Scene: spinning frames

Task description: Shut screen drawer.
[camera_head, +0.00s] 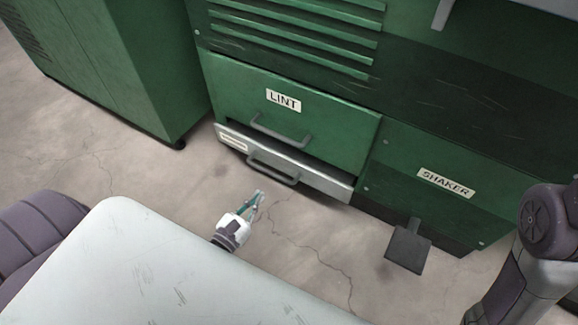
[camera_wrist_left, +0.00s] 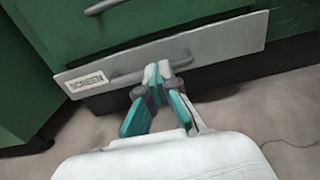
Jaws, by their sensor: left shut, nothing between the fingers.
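The screen drawer (camera_head: 318,178) is a pale grey, low front panel under the green LINT front. It stands out a little, with a dark gap above it towards the right. It has a grey bar handle (camera_head: 272,170). In the left wrist view the drawer (camera_wrist_left: 225,44) shows its SCREEN label at the left end. My left gripper (camera_head: 259,195) is shut and empty, low in front of the drawer near its handle. In the left wrist view its fingertips (camera_wrist_left: 158,70) overlap the panel's lower middle; I cannot tell whether they touch it. My right gripper is out of view.
The green LINT front (camera_head: 340,130) with its own handle is directly above. A SHAKER panel (camera_head: 470,200) and a dark pedal (camera_head: 408,248) are to the right. A green cabinet (camera_head: 150,70) stands at the left. The concrete floor (camera_head: 310,235) before the drawer is clear.

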